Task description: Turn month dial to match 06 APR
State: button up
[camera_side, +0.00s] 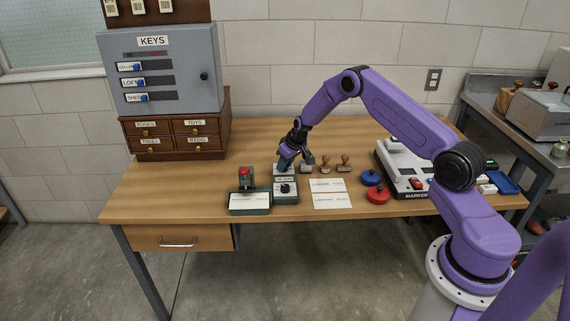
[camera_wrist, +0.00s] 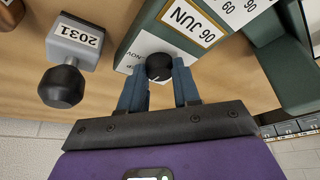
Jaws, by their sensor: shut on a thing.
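The green date device (camera_side: 286,199) stands near the table's front edge in the side view. In the wrist view its green casing (camera_wrist: 140,38) carries a white month strip, where a framed window (camera_wrist: 190,20) shows JUN. Beside JUN are digits made of a 6 or 9 and a 0; their orientation is unclear. Part of another month name shows by the knob. My gripper (camera_wrist: 160,80) is shut on the black dial knob (camera_wrist: 159,66), one blue finger on each side. In the side view my gripper (camera_side: 286,161) is at the device's back end. A second black knob (camera_side: 285,188) is at its front.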

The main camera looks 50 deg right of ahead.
jog(key=n+y, duration=0.1)
jog(key=n, duration=0.3)
jog(key=shift+d+n+y, duration=0.15)
jog(key=shift+n+y, duration=0.15)
jog(key=shift+y, duration=0.1)
jog(key=n, duration=0.2)
jog(key=n+g+y, duration=0.1)
jog(key=n, duration=0.2)
jog(key=shift+w+d+g, duration=0.1)
jog(key=shift+d+g, duration=0.05)
jog(key=shift+g, duration=0.15)
jog(key=shift+y, duration=0.4)
jog(key=o, duration=1.1)
jog(key=shift+c, duration=0.2)
jog(key=v, duration=1.7)
jog(key=shift+r, duration=0.25)
